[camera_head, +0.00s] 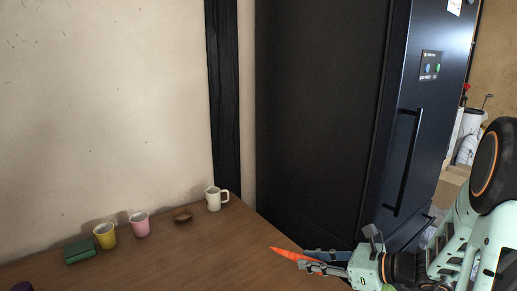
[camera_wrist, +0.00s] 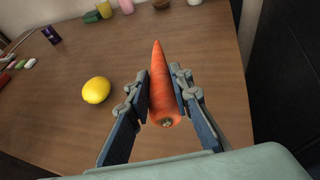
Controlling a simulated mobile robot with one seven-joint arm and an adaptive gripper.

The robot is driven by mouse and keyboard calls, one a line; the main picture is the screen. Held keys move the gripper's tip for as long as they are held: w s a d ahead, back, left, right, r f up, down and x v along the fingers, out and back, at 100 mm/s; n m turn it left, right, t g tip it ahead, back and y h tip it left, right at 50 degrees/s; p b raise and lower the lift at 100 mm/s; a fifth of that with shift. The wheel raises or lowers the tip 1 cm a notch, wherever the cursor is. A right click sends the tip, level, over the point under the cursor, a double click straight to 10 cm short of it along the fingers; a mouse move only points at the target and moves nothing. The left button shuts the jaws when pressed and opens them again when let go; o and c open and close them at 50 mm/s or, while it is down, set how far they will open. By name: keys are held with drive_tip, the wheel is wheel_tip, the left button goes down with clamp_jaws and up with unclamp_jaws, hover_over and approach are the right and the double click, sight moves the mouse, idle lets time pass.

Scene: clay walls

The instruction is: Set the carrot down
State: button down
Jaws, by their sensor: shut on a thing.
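The orange carrot (camera_wrist: 161,88) is between the two fingers of my gripper (camera_wrist: 163,92) in the wrist view, its thick end toward the palm and its tip pointing away. My gripper is shut on it. In the head view the carrot (camera_head: 286,254) sticks out to the left from my gripper (camera_head: 318,262), over the right part of the brown wooden table (camera_head: 190,262). I cannot tell whether the carrot touches the tabletop.
A lemon (camera_wrist: 96,90) lies left of the carrot. Along the wall stand a green box (camera_head: 79,252), a yellow cup (camera_head: 105,236), a pink cup (camera_head: 140,224), a brown bowl (camera_head: 183,216) and a white mug (camera_head: 214,198). A dark fridge (camera_head: 320,120) stands beyond the table's right edge.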

wheel_tip(320, 180, up, 17)
drive_tip(key=p, duration=2.4)
drive_tip(key=shift+r, duration=0.15)
drive_tip(key=shift+w+a, duration=0.1)
